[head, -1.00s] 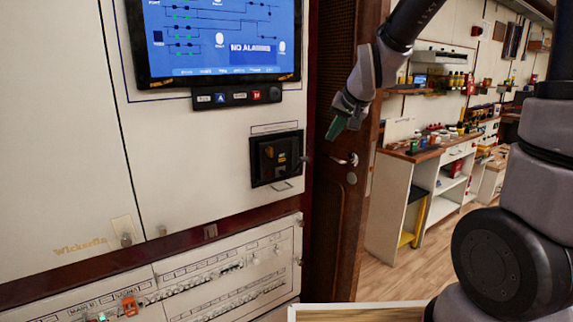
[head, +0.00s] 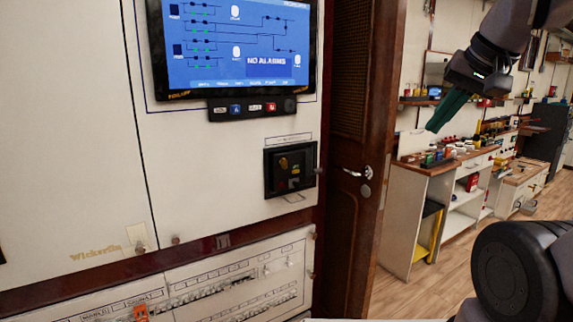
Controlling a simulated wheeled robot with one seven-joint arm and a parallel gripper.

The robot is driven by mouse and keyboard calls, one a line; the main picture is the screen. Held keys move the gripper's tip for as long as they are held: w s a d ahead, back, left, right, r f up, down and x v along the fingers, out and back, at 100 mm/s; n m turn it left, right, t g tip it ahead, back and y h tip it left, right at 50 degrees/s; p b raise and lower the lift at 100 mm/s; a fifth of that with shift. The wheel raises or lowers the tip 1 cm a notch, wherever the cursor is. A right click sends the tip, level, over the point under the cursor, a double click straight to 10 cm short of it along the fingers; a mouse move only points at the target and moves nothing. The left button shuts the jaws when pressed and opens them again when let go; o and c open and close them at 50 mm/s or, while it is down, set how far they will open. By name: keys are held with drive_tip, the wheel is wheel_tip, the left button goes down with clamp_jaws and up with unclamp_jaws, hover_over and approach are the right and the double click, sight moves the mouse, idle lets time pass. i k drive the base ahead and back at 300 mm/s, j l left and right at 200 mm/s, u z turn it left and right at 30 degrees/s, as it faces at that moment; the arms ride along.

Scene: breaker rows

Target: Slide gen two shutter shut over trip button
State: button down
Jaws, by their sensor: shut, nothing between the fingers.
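A black framed unit (head: 290,169) is set in the white panel below the screen. It holds a small yellowish part and a reddish part low down, with a thin handle-like loop beneath. I cannot tell which piece is the shutter or the trip button, nor whether a shutter covers it. My gripper (head: 438,122) has green fingers and is shut and empty. It hangs at the upper right, in front of the far workbench area, well to the right of the black unit and touching nothing.
A screen reading "NO ALARMS" (head: 238,45) sits above a button strip (head: 252,108). Breaker rows (head: 240,275) run along the lower panel. A brown wooden door (head: 352,170) with a handle stands right of the panel. A white workbench (head: 412,205) lies beyond, with open wooden floor before it.

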sight(292, 184)
drive_tip(key=i+l+u, duration=0.5)
drive_tip(key=l+u, duration=0.25)
drive_tip(key=i+l+u, duration=0.2)
drive_tip(key=l+u, duration=0.2)
